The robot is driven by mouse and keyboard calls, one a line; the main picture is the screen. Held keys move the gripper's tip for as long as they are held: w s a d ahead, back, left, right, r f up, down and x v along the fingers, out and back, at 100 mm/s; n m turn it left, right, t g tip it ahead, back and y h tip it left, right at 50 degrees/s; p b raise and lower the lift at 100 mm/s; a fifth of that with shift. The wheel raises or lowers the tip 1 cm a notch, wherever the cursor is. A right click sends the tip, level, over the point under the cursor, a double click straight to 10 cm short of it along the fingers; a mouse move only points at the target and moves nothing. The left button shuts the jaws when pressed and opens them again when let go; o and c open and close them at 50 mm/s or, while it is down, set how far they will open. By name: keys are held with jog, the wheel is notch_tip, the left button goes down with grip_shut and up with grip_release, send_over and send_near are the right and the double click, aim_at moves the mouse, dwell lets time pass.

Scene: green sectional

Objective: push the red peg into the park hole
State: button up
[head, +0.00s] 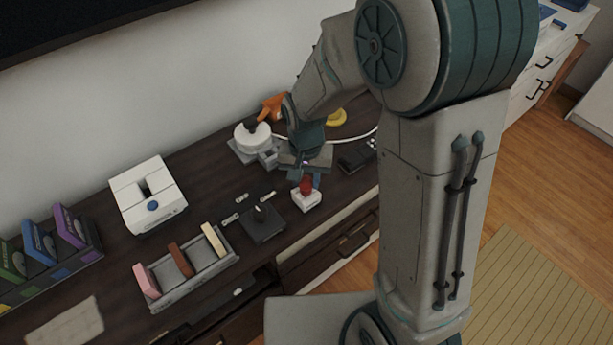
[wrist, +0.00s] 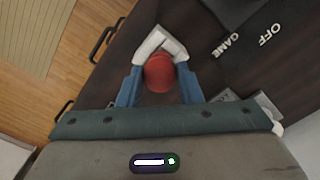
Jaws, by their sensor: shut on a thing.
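The red peg (head: 306,185) shows a round red head above a small white block (head: 306,201) near the dark counter's front edge. In the wrist view, the red head (wrist: 158,73) sits between the two blue fingers of my gripper (wrist: 159,78), which is shut on it. The white block (wrist: 158,43) lies just beyond the fingertips. Whether the peg's shaft is in the block is hidden under the head. I cannot make out a park hole or its label. In the wrist view, the words GAME (wrist: 226,44) and OFF (wrist: 269,34) lie right of the peg.
A black plate with a short upright stick (head: 262,222) stands left of the white block. A rack (head: 183,272) holds pink, brown and cream pieces. A white console (head: 148,195) stands farther left. A grey-white device (head: 253,140) and dark remote (head: 357,155) are near my gripper.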

jog(key=shift+f, duration=0.15)
jog(key=o, duration=1.1)
jog(key=shift+c, duration=0.2)
notch_tip(320, 180, up, 14)
jog(key=p, duration=0.1)
jog(key=s+d+r+n+t+p, duration=0.2)
jog(key=s+d+r, duration=0.2)
jog(key=s+d, duration=0.8)
jog(key=shift+r+t+p, duration=0.2)
jog(key=shift+t+p, duration=0.15)
jog(key=shift+t, duration=0.05)
